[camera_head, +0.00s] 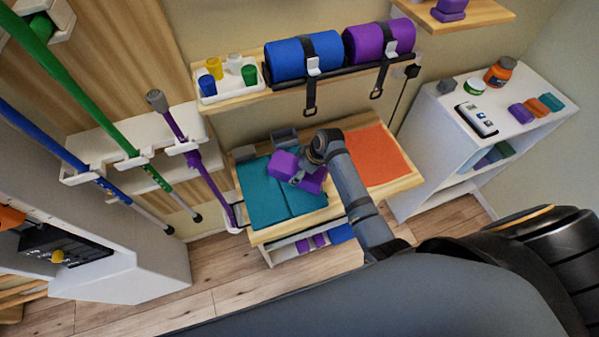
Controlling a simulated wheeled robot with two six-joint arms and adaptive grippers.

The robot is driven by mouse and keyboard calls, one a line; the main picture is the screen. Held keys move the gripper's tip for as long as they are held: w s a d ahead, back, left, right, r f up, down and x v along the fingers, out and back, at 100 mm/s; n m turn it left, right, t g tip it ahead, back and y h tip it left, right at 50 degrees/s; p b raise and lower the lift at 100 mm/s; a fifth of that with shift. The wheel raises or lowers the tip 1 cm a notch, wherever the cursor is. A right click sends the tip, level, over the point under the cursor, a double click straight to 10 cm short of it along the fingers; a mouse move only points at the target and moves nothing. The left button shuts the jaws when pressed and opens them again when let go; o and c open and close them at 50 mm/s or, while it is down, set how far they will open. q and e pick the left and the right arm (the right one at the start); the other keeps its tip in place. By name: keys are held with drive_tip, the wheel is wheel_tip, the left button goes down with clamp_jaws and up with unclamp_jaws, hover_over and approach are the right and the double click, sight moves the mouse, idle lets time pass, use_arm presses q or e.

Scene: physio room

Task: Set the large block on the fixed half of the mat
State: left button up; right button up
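A large purple block (283,164) is over the teal mat (266,205) on the wooden-topped table, turned at an angle to the mat's edges. A seam divides the teal mat into two panels. Which panel is fixed does not show clearly. My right gripper (297,179) is at the block, with its fingers against or just over the upper side. The wrist covers part of the block. I cannot tell whether the fingers are closed on it, or whether the block touches the mat. My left gripper is not in view.
An orange mat (378,155) covers the table's right side. A small grey container (284,137) stands at the back edge. A shelf with blue (290,60) and purple (365,42) rolls hangs above. A white cabinet (440,130) stands at the right, and pole racks at the left.

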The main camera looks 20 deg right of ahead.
drive_tip(key=shift+a, duration=0.1)
drive_tip(key=shift+c, duration=0.6)
drive_tip(key=shift+a+r, duration=0.1)
drive_tip(key=shift+s, duration=0.15)
drive_tip(key=o, duration=1.4)
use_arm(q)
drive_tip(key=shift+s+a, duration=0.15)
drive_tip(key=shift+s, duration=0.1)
use_arm(e)
drive_tip(key=shift+r+p, duration=0.1)
drive_tip(key=shift+p, duration=0.2)
use_arm(q)
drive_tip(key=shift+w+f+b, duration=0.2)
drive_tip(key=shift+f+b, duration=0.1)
drive_tip(key=shift+b, duration=0.15)
use_arm(e)
drive_tip(key=v, duration=1.2)
